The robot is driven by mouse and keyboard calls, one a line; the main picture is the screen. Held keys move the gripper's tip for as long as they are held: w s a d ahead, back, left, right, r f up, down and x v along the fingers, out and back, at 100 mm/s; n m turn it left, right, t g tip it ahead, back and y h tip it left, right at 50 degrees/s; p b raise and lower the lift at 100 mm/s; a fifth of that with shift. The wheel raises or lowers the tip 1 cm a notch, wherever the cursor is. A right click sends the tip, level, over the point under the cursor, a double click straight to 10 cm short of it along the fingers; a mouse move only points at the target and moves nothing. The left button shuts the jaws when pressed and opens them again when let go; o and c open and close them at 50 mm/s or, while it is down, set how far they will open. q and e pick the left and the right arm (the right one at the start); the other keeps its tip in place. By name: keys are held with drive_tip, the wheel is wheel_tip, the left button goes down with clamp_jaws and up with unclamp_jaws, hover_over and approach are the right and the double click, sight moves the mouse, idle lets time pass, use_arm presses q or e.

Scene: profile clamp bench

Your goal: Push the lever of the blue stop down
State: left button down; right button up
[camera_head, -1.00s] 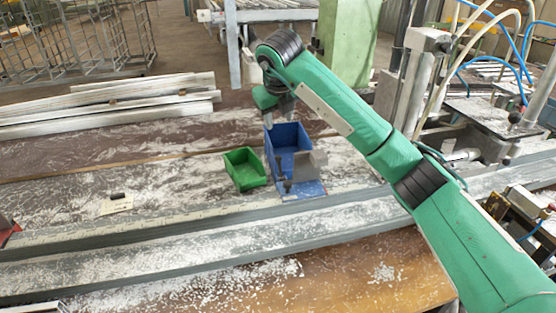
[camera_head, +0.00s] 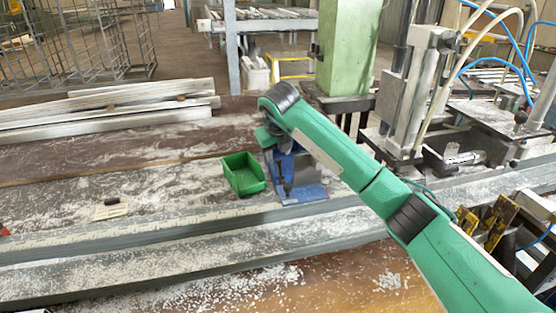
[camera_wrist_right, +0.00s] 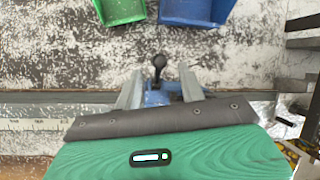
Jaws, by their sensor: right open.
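The blue stop (camera_head: 310,192) sits on the grey rail in the head view, with a grey plate on it. Its dark lever (camera_head: 283,182) stands up at its left side. In the right wrist view the lever's round black knob (camera_wrist_right: 159,61) shows between the fingertips, above the blue body of the stop (camera_wrist_right: 158,97). My right gripper (camera_wrist_right: 160,76) is open, with one finger on each side of the lever and nothing held. Whether a finger touches the lever cannot be told. In the head view my wrist mostly hides this gripper. My left gripper is not in view.
A green bin (camera_head: 243,174) stands left of the stop, and a blue bin (camera_wrist_right: 193,10) stands right behind it. The rail (camera_head: 130,236) with a scale runs across the bench. Long profiles (camera_head: 120,108) lie at the back left. A clamp machine (camera_head: 425,95) stands at the right.

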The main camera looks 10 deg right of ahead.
sight(278, 159)
drive_tip(key=x, duration=0.5)
drive_tip(key=shift+w+f+p, duration=0.1)
drive_tip(key=shift+f+p, duration=0.15)
drive_tip(key=shift+p, duration=0.05)
clamp_jaws()
